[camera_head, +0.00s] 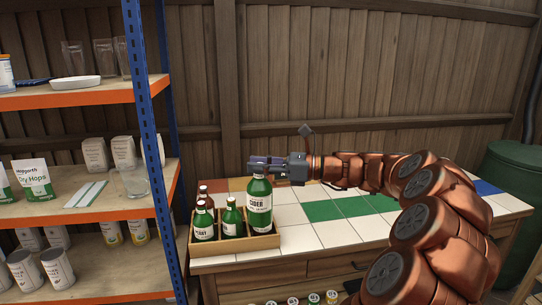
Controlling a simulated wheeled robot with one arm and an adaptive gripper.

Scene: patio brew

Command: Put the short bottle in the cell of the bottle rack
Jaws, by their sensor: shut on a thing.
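My gripper (262,164) is shut on the neck of a green cider bottle (260,206) with a white label. The bottle is upright at the right end of the wooden bottle rack (236,253). Its base is near the rack's rim, and I cannot tell whether it is inside a cell or just above it. A green bottle with a white label (204,227) stands in the rack at the left. A smaller-looking green bottle (232,222) stands in the middle.
The rack stands at the left end of a tiled counter (310,236), close to a blue-and-orange shelf (95,212) with cans, glasses and a hops bag. The counter right of the rack is mostly clear. A wooden fence stands behind.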

